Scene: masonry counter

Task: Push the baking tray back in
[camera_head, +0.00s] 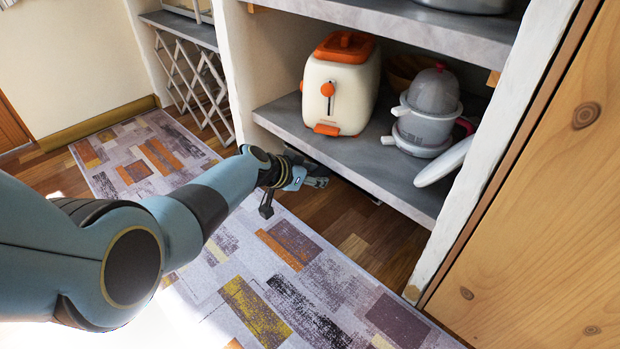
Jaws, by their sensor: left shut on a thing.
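A thin dark edge (366,195) shows just under the front of the grey lower shelf. It appears to be the baking tray, and the rest of it is hidden under the shelf and behind my gripper. My left gripper (318,181) reaches in from the left and is at the shelf's front edge, at the left end of that dark edge. It is shut on the tray, though the fingers are small and partly hidden. My right gripper is not in view.
The lower shelf (371,165) holds a cream and orange toaster (341,88), a grey stacked appliance (427,112) and a tilted white plate (446,160). A wooden panel (545,215) stands at right. A patterned rug (290,285) covers the floor in front.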

